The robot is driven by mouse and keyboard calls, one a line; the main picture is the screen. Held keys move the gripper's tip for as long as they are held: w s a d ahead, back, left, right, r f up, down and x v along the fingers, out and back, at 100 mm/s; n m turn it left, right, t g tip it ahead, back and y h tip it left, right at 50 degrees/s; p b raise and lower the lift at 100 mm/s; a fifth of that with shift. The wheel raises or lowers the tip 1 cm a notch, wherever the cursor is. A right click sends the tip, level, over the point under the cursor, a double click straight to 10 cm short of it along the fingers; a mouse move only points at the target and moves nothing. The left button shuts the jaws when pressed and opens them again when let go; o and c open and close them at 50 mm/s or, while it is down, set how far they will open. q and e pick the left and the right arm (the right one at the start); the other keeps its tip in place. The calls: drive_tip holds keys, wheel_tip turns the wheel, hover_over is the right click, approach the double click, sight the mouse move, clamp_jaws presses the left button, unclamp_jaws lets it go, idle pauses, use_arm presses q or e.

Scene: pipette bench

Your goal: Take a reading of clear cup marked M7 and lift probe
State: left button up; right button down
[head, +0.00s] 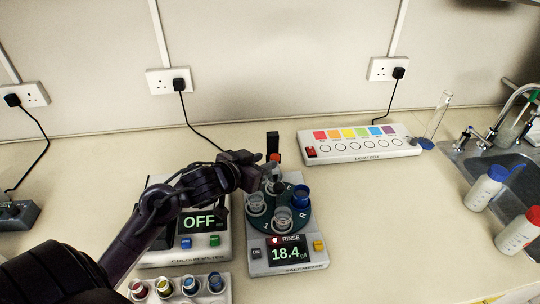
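A meter (290,262) stands at the bench centre, its screen showing 18.4 and the word RINSE beside a lit red lamp. On its dark round carousel (264,222) sit several clear cups, including a front one (283,219), a left one (256,203) and one with a blue rim (301,195). No M7 mark is legible. A black post (272,144) with an orange-red part (275,158) rises behind the carousel. My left gripper (262,171) is at this post, above the back cup; its fingers overlap the probe area, so its grip is unclear. My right gripper is out of view.
A colour meter (190,252) reading OFF stands left, under my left arm. A rack (203,296) of small coloured pots is in front. A light box (355,151), glass cylinder (437,117), sink (505,165) and two bottles (486,189) (520,229) are right.

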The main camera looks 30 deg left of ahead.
sight(274, 157)
use_arm(q)
drive_tip(key=x, duration=0.3)
drive_tip(key=shift+w+a+f, duration=0.1)
drive_tip(key=shift+w+f, duration=0.1)
drive_tip(key=shift+w, duration=0.2)
drive_tip(key=shift+w+f, duration=0.1)
drive_tip(key=shift+w, duration=0.1)
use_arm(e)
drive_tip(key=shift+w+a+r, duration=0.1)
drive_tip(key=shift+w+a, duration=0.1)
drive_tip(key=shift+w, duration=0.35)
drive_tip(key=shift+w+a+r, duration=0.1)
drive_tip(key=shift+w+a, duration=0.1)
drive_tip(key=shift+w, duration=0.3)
use_arm(q)
clamp_jaws()
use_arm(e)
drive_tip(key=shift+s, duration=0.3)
